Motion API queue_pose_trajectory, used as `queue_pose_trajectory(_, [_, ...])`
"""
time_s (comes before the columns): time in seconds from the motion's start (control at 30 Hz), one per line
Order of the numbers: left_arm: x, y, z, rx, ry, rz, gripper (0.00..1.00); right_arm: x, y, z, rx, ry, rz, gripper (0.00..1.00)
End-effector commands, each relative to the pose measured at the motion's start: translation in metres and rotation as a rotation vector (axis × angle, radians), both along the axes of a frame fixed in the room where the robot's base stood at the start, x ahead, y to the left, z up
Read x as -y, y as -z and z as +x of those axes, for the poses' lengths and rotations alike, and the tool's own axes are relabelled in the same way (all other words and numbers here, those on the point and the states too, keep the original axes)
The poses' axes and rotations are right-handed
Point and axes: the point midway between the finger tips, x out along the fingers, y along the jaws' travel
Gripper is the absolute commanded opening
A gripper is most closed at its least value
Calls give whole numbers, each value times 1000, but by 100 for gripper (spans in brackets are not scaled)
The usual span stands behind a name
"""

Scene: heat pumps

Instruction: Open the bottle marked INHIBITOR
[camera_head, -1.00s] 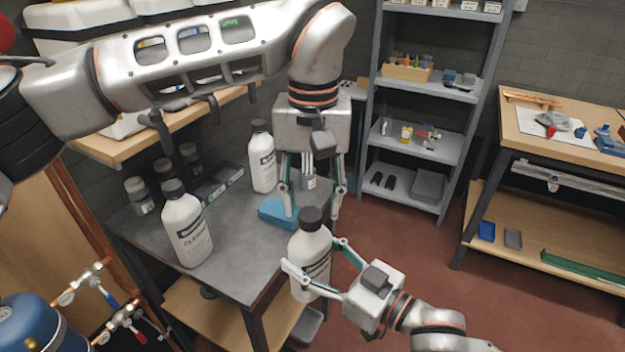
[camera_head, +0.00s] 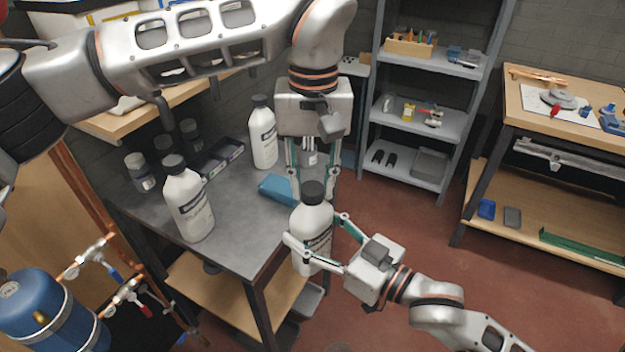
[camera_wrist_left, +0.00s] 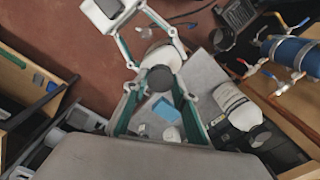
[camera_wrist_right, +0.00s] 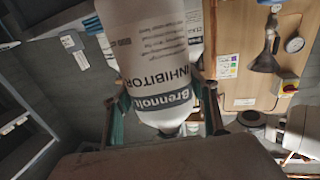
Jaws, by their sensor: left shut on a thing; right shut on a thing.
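The white INHIBITOR bottle (camera_head: 311,228) with a black cap (camera_head: 313,193) is held upright beyond the bench's front right corner. Its INHIBITOR label (camera_wrist_right: 165,88) reads upside down in the right wrist view. My right gripper (camera_head: 314,250) is shut around the bottle's body from the right. My left gripper (camera_head: 314,190) points down from above and is shut on the black cap, which also shows between its fingers in the left wrist view (camera_wrist_left: 160,78). The cap sits on the bottle; whether it is loosened cannot be told.
Two other white black-capped bottles, one at the front left (camera_head: 189,208) and one at the back (camera_head: 263,138), stand on the grey bench (camera_head: 235,235). A blue block-like item (camera_head: 277,189) lies close behind the held bottle. Dark jars (camera_head: 140,172) stand at the left.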

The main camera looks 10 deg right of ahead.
Motion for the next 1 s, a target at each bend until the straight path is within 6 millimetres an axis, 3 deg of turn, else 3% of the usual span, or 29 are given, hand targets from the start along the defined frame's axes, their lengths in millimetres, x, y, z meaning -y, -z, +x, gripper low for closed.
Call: queue_pose_trajectory(1.0, [2,-3,3,10,-1801,-9,1,-5,-3,-3,8,-9,2,0])
